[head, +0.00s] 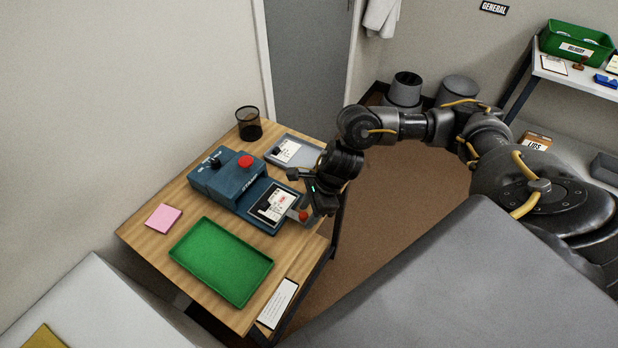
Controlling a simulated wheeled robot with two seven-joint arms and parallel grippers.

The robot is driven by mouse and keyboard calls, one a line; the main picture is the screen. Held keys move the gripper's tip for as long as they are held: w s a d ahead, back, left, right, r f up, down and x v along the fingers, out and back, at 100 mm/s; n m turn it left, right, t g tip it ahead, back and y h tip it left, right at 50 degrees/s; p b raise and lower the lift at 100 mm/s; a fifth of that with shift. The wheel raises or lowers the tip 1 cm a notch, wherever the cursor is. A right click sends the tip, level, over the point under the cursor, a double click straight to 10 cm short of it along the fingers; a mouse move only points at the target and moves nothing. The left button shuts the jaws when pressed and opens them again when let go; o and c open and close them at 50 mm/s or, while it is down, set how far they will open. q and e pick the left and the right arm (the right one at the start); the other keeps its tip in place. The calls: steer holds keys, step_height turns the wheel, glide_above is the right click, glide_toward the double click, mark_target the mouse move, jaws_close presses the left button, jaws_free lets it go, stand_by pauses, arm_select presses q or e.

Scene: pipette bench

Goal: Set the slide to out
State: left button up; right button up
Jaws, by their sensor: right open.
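A blue stamping machine (222,181) stands on the wooden table, with a big red button and a black knob on top. A small red knob (303,215) sits at the slide's right end. My right gripper (299,190) is open, above and beside the slide's right end, close to the red knob. Whether it touches the knob I cannot tell. My left gripper is not in view.
A green tray (222,284) lies at the table's front, with a pink pad (163,219) to its left. A grey tray with a card (313,150) and a black mesh cup (249,132) stand behind the machine. A white label strip (277,304) lies at the table's right edge.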

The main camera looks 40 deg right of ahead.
steer(key=shift+w, duration=0.1)
steer(key=shift+r, duration=0.25)
steer(key=b+v, duration=0.1)
steer(key=v, duration=0.9)
steer(key=shift+d, duration=0.15)
steer(key=shift+r, duration=0.1)
